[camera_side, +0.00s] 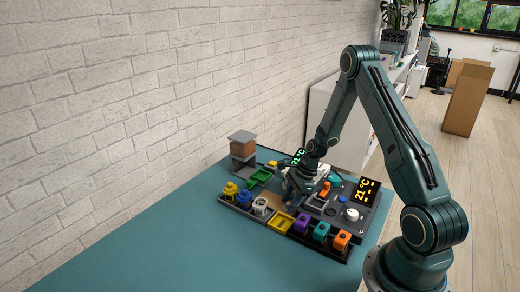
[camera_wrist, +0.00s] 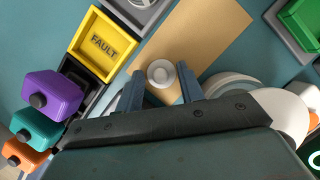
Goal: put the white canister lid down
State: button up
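The white canister lid (camera_wrist: 160,73) is a small round disc with a raised knob. In the wrist view it shows over the tan board, between the fingertips of my gripper (camera_wrist: 159,75). A narrow gap shows on each side of it, so the fingers look open around it, not touching. In the side view my gripper (camera_side: 289,194) is low over the work area and hides the lid. A white canister (camera_side: 260,206) stands in the tray row, left of the yellow bin.
The yellow FAULT bin (camera_wrist: 102,43) lies left of the fingers, with purple (camera_wrist: 54,92), teal (camera_wrist: 36,129) and orange blocks beyond. A green tray (camera_wrist: 302,22) is at the upper right. The teal tabletop (camera_side: 150,240) is clear at front left.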

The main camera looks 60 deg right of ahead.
jog(key=shift+r, duration=0.1)
jog(key=v, duration=1.2)
jog(key=shift+r, duration=0.1)
dwell(0.4)
jog(key=s+a+r+n+h, duration=0.1)
jog(key=s+a+r+n, duration=0.1)
jog(key=a+r+n, duration=0.6)
jog(key=s+a+r+n+h, duration=0.2)
jog(key=a+r+n, duration=0.3)
jog(key=a+r, duration=0.3)
jog(key=s+a+r+n+t, duration=0.1)
jog(key=s+a+r+n, duration=0.2)
jog(key=s+n, duration=0.3)
jog(key=s+a+r+n+t, duration=0.2)
jog(key=s+a+r+n, duration=0.2)
jog(key=s+n, duration=0.2)
jog(key=shift+s+h, duration=0.3)
jog(key=shift+s, duration=0.3)
